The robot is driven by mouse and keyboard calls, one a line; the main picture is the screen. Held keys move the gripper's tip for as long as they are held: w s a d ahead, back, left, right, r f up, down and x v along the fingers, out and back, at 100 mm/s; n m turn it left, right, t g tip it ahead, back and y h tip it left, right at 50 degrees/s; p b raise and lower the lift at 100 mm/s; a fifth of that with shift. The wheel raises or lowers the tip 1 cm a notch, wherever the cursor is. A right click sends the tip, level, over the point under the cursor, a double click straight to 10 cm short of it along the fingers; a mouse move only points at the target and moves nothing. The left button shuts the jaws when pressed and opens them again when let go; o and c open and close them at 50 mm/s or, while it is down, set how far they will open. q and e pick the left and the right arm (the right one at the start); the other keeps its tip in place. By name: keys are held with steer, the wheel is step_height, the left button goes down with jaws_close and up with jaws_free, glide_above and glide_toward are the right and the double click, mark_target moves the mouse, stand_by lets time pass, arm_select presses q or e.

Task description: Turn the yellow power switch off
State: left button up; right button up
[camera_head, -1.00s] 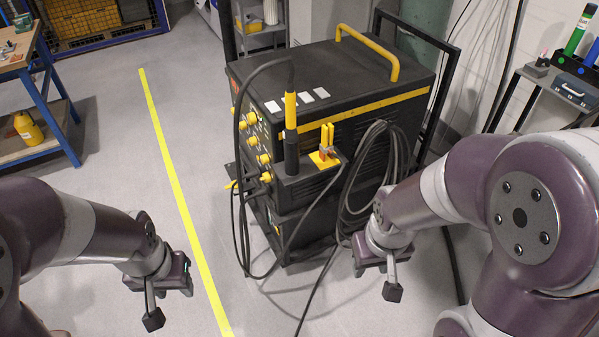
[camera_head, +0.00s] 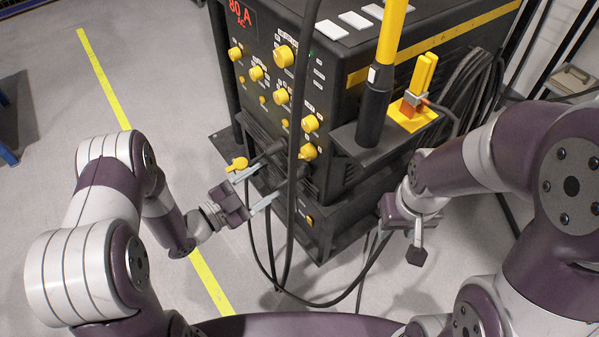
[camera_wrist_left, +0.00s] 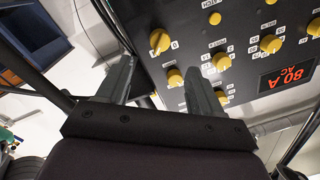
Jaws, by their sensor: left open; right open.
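A yellow rotary knob (camera_wrist_left: 159,41) with a "0" printed beside it looks like the power switch. It also shows low on the machine's front panel in the head view (camera_head: 307,152), partly behind cables. My left gripper (camera_head: 273,175) is open and empty, its fingers pointing toward this knob from the left. In the left wrist view the gripper (camera_wrist_left: 160,65) has the knob between and beyond its fingertips, seemingly untouched. My right gripper (camera_head: 410,228) is open and empty, beside the machine's right side.
The black machine (camera_head: 340,75) carries several other yellow knobs and a red "80 A" display (camera_head: 241,13). Black cables (camera_head: 291,160) hang by the left fingers. A yellow-handled torch (camera_head: 392,35) stands in a holder beside an orange-yellow clamp (camera_head: 415,95).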

mark_target(301, 158)
arm_select(q)
steer(key=b+x, duration=0.2)
steer(key=x, duration=0.9)
steer(key=shift+w+d+r, duration=0.15)
steer(key=shift+d+r, duration=0.05)
steer(key=shift+d, duration=0.2)
steer(key=c, duration=1.1)
